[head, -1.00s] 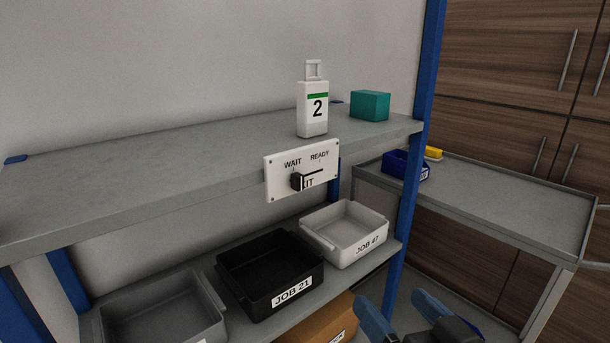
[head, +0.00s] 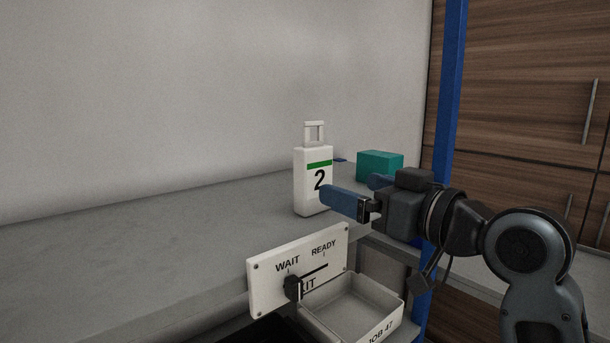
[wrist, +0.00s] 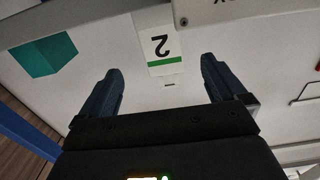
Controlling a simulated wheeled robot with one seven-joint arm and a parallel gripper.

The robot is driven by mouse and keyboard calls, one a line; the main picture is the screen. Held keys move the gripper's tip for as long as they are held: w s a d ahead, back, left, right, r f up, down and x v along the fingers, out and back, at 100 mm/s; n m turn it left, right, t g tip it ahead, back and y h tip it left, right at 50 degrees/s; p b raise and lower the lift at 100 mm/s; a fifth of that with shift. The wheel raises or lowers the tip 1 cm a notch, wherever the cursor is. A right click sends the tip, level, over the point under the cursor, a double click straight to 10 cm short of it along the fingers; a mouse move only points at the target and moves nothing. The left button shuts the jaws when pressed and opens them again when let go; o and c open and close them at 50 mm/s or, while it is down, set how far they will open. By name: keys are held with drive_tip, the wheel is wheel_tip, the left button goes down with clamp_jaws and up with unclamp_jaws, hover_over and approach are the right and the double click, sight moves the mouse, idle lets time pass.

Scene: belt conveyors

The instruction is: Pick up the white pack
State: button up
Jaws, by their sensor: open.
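The white pack (head: 312,180) stands upright on the upper shelf, with a green stripe, a black 2 and a loop handle on top. My gripper (head: 348,187) is open and level at its right. The near blue finger's tip overlaps the pack's lower right edge in the head view; I cannot tell whether it touches. In the wrist view the pack (wrist: 162,48) appears upside down, centred between the two spread fingers and beyond their tips. Nothing is held.
A teal box (head: 380,166) stands on the shelf behind my gripper, close to the far finger. The WAIT/READY switch plate (head: 335,255) is on the shelf's front edge. A white JOB 47 bin (head: 390,310) is below. A blue post (head: 449,110) rises at right. The shelf's left is clear.

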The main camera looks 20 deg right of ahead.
sight(320, 175)
drive_tip(key=w, duration=0.2)
drive_tip(key=w+r, duration=0.1)
drive_tip(key=shift+w+a, duration=0.1)
drive_tip(key=shift+a, duration=0.3)
drive_tip(key=x, duration=0.2)
drive_tip(key=p+x, duration=0.1)
drive_tip(key=x, duration=0.2)
drive_tip(key=shift+w+a+f+p, duration=0.2)
drive_tip(key=shift+a+p, duration=0.1)
drive_tip(key=shift+a, duration=0.05)
drive_tip(key=shift+c, duration=0.2)
drive_tip(key=c, duration=1.1)
